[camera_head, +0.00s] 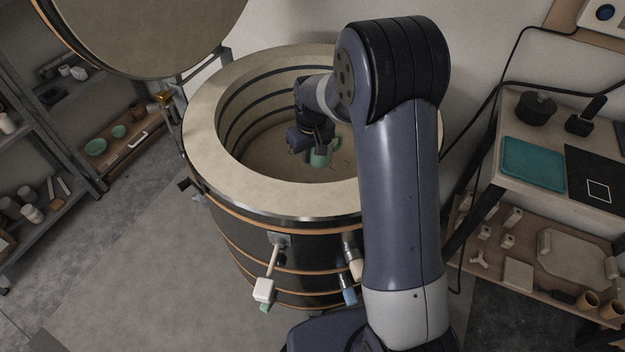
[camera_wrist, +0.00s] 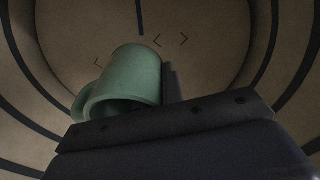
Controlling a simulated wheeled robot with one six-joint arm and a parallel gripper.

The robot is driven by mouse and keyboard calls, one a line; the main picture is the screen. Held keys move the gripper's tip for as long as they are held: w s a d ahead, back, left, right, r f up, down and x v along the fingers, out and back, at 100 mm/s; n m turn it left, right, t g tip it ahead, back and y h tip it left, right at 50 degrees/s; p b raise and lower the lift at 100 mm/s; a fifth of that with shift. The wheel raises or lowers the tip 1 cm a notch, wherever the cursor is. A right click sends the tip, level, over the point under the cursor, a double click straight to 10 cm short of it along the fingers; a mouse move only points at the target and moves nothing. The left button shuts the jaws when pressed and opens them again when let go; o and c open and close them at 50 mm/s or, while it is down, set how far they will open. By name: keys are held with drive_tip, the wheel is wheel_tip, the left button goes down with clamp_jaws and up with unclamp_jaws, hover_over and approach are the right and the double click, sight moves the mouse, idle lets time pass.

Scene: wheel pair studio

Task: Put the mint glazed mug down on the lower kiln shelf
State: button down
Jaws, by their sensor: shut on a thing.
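The mint glazed mug (camera_head: 321,158) is down inside the round kiln, held at the end of my arm. In the wrist view the mug (camera_wrist: 128,80) shows its open rim at the lower left and its handle at the left. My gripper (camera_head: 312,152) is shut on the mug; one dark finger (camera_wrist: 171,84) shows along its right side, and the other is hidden. The pale lower kiln shelf (camera_head: 345,163) lies beneath, with dark angle marks in the wrist view (camera_wrist: 205,45). I cannot tell whether the mug touches it.
The kiln's thick pale rim (camera_head: 215,165) and banded wall surround my forearm. Its lid (camera_head: 150,35) stands open at upper left. A worktable with a teal tray (camera_head: 533,163) is at right, and shelving with pottery (camera_head: 95,147) is at left.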

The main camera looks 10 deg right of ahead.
drive_tip(key=w+a+f+b, duration=0.1)
drive_tip(key=f, duration=0.2)
drive_tip(key=a+f+n+b, duration=0.1)
drive_tip(key=a+f+b, duration=0.1)
drive_tip(key=f, duration=0.2)
drive_tip(key=w+a+f+n+b, duration=0.1)
drive_tip(key=f+b, duration=0.1)
drive_tip(key=f, duration=0.2)
drive_tip(key=shift+w+a+f+t, duration=0.15)
drive_tip(key=shift+w+a+t, duration=0.15)
drive_tip(key=shift+w, duration=0.05)
drive_tip(key=shift+f+b, duration=0.2)
drive_tip(key=shift+b, duration=0.15)
drive_tip(key=c, duration=1.5)
unclamp_jaws()
drive_tip(key=shift+c, duration=0.2)
drive_tip(key=shift+r, duration=0.1)
wheel_tip(320, 180, up, 12)
drive_tip(key=s+p, duration=0.2)
drive_tip(key=shift+d, duration=0.35)
